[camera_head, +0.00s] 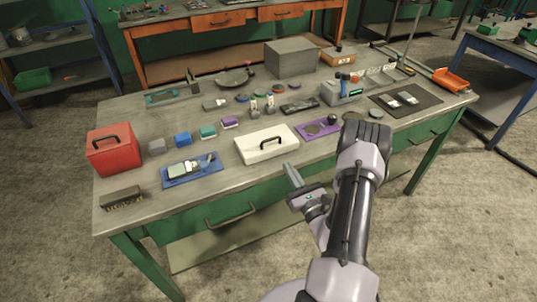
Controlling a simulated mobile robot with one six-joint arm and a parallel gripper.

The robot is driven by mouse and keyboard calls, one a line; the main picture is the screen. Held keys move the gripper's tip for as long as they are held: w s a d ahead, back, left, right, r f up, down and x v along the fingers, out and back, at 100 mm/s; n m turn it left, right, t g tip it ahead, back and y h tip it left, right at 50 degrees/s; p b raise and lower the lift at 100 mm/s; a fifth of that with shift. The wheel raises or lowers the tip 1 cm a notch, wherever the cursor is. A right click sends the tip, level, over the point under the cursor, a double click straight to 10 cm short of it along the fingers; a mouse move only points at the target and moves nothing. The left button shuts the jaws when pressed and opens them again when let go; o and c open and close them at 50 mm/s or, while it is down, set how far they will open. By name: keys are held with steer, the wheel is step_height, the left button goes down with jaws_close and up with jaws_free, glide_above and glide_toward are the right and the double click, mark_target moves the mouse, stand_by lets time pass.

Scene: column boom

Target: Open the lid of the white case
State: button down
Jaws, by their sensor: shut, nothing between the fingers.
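The white case (258,150) lies on the workbench near its front edge, at the middle of the picture. My gripper (290,170) is just to the right of the case's front right corner, in front of the bench edge as seen here. Its fingers are shut together and empty, and they appear apart from the case. My arm covers part of the bench to the right.
A purple mat (306,134) with small parts lies right of the case. A blue tray (190,173) lies to its left, and a red box (114,155) stands at the far left. Small coloured boxes and a grey box (292,60) stand behind.

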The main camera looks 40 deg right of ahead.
steer(key=x, duration=0.9)
steer(key=shift+a+b, duration=0.1)
steer(key=shift+b, duration=0.25)
steer(key=shift+s+r, duration=0.1)
